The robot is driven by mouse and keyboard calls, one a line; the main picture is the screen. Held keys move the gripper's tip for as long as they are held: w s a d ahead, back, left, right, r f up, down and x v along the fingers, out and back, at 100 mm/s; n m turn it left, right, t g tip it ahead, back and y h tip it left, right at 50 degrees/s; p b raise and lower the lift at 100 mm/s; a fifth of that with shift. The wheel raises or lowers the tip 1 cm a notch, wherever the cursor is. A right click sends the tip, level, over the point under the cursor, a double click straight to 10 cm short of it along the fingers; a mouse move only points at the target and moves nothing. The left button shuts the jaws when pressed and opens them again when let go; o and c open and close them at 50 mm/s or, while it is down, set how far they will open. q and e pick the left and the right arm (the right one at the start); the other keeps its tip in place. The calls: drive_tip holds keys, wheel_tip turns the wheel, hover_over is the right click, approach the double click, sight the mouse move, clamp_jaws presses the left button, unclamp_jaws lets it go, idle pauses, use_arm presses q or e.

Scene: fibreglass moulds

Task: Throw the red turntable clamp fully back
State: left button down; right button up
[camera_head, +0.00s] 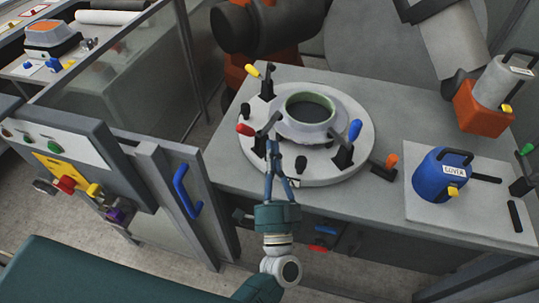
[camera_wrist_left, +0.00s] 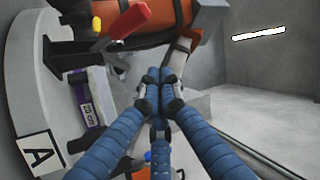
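The red turntable clamp (camera_head: 245,129) is at the front left of the round grey turntable (camera_head: 345,168). Its red handle points left in the head view, beside a black clamp body. In the left wrist view the red handle (camera_wrist_left: 126,20) is at the top, left of and apart from my fingertips. My left gripper (camera_head: 272,146) is over the turntable's front edge, just right of and below the red handle. Its fingertips also show in the wrist view (camera_wrist_left: 160,88); they are together, with nothing visible between them. My right gripper is not in view.
A ring-shaped mould (camera_head: 312,107) sits on the turntable. Yellow (camera_head: 253,71) and blue (camera_head: 355,130) clamp handles stand around it. A blue pot (camera_head: 440,176) is on a pale plate at right. An orange handle (camera_head: 391,160) is beside the turntable.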

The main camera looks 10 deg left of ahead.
use_arm(q)
drive_tip(key=w+a+b, duration=0.3)
drive_tip(key=w+a, duration=0.1)
drive_tip(key=shift+w+a+r, duration=0.3)
drive_tip(key=shift+a, duration=0.05)
idle(0.3)
